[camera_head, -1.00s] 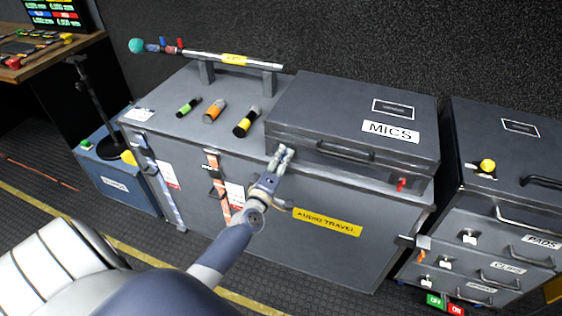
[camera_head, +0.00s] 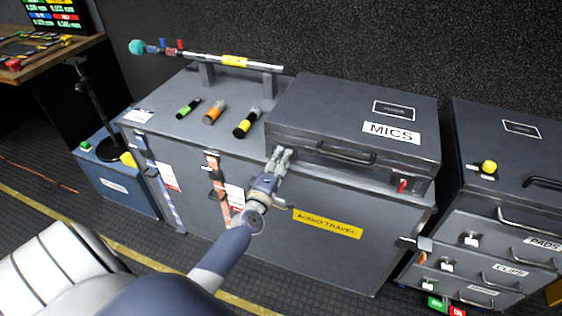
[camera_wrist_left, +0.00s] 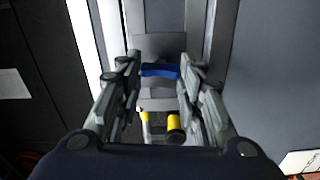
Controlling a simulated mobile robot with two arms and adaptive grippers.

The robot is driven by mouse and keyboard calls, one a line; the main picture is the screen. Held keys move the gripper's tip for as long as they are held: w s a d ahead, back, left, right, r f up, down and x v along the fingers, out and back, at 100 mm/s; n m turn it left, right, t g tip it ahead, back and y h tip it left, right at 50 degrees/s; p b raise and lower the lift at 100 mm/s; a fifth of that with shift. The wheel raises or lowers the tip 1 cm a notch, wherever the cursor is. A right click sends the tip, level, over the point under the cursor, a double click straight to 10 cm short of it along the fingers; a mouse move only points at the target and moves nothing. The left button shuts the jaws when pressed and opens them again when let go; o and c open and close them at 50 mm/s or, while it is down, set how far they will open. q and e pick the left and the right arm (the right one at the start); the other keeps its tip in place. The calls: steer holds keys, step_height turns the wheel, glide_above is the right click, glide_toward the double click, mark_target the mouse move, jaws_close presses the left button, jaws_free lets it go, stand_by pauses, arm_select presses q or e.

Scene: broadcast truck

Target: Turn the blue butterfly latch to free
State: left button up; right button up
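The blue latch (camera_wrist_left: 160,70) shows in the left wrist view as a short blue bar on a grey plate, lying crosswise between my fingers. My left gripper (camera_wrist_left: 159,66) is open, with one finger on each side of the bar. I cannot tell whether either finger touches it. In the head view my left gripper (camera_head: 279,154) is at the front left of the grey MICS case (camera_head: 320,102), and it hides the latch there. My right gripper is in neither view.
The MICS case sits on a large grey trunk (camera_head: 330,258). A red latch (camera_head: 402,186) is at the case's front right. Several small cylinders, including a yellow-banded one (camera_head: 246,122), lie left of it. A drawer cabinet (camera_head: 500,165) stands right.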

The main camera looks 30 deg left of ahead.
arm_select(q)
steer(key=o, duration=0.4)
steer(key=shift+o, duration=0.2)
steer(key=v, duration=1.2)
